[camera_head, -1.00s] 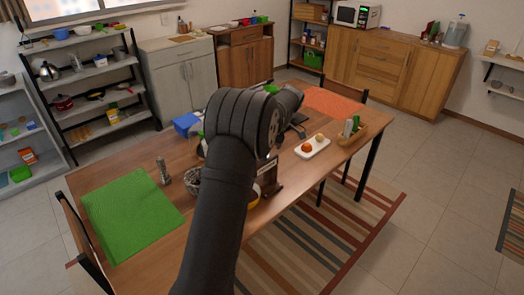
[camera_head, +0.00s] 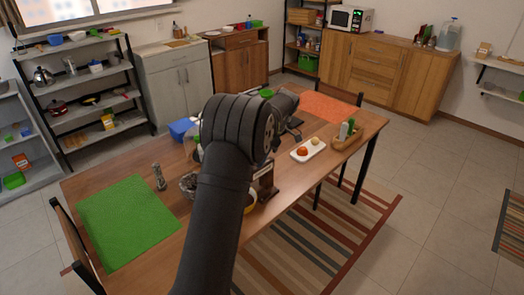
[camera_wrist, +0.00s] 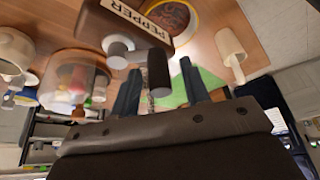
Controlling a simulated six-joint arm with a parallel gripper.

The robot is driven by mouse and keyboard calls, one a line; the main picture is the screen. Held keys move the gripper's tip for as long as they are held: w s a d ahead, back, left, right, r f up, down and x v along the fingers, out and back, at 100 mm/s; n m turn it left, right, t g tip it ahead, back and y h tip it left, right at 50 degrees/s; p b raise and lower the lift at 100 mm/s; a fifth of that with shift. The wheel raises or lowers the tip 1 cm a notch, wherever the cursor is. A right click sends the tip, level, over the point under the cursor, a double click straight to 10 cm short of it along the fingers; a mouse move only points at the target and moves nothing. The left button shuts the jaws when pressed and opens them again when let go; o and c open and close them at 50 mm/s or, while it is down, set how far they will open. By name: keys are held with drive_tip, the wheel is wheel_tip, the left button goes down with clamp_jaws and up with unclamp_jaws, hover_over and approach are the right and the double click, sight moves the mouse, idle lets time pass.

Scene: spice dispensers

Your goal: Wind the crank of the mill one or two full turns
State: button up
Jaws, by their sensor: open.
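The mill (camera_wrist: 143,22) is a brown wooden body with a white PEPPER label, at the top of the wrist view. A pale metal crank arm (camera_wrist: 118,47) stands out from it, with a dark cylindrical handle (camera_wrist: 158,75) at its end. My gripper (camera_wrist: 160,67) is open, one finger on each side of the handle in the picture. I cannot tell whether either finger touches it. In the head view the mill (camera_head: 265,184) is partly hidden behind my arm, and its crank cannot be made out.
A clear round container (camera_wrist: 75,80) is left of the mill in the wrist view. A green mat (camera_head: 125,222), a slim metal grinder (camera_head: 159,176), a blue box (camera_head: 181,129), a white tray (camera_head: 307,151) and a wooden caddy (camera_head: 347,138) are on the table (camera_head: 300,181).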

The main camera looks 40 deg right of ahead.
drive_tip(key=v, duration=1.7)
drive_tip(key=shift+r, duration=0.2)
drive_tip(key=shift+d, duration=0.1)
drive_tip(key=x, duration=1.7)
drive_tip(key=shift+f, duration=0.25)
drive_tip(key=shift+r, duration=0.15)
